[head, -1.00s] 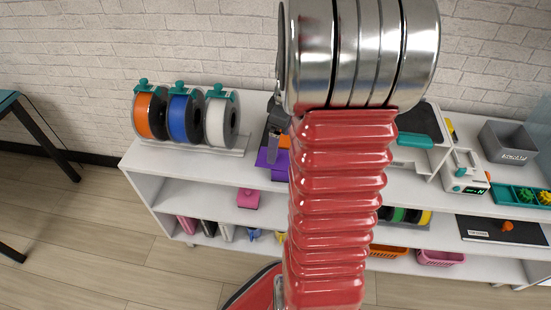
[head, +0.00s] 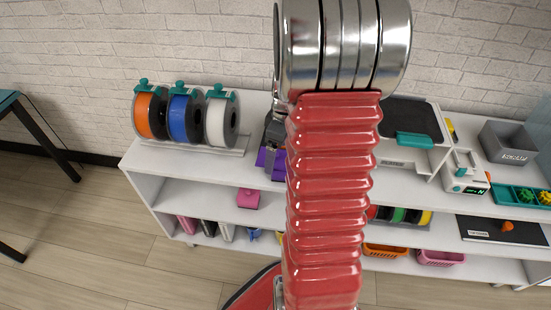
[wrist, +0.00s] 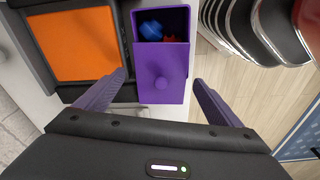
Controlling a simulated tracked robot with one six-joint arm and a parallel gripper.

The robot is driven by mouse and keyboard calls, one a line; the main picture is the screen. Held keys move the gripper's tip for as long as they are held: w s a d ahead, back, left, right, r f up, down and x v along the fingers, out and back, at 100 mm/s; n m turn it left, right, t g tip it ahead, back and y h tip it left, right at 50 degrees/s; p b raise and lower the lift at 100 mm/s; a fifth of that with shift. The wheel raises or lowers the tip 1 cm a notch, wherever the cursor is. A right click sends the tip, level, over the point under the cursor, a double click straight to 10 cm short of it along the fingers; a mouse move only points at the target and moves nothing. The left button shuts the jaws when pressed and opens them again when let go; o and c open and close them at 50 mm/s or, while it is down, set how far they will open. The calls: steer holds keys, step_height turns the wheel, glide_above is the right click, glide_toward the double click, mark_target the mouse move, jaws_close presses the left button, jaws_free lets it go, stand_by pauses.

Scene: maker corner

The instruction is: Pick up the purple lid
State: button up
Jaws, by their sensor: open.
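I cannot tell whether that face is a separate lid or the box's own front. A blue piece (wrist: 152,31) and a red piece (wrist: 172,41) lie inside. In the head view the purple thing (head: 263,158) is on the shelf top, partly hidden by my gripper and arm.
An orange panel in a dark frame (wrist: 78,45) lies left of the purple box. Orange, blue and white spools (head: 185,118) stand at the shelf's left. A pink box (head: 248,198) is on the level below. My red arm hides the middle of the shelf.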

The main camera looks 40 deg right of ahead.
steer(key=shift+c, duration=0.3)
steer(key=c, duration=1.1)
steer(key=shift+r, duration=0.15)
step_height(320, 180, up, 10)
stand_by(0.7)
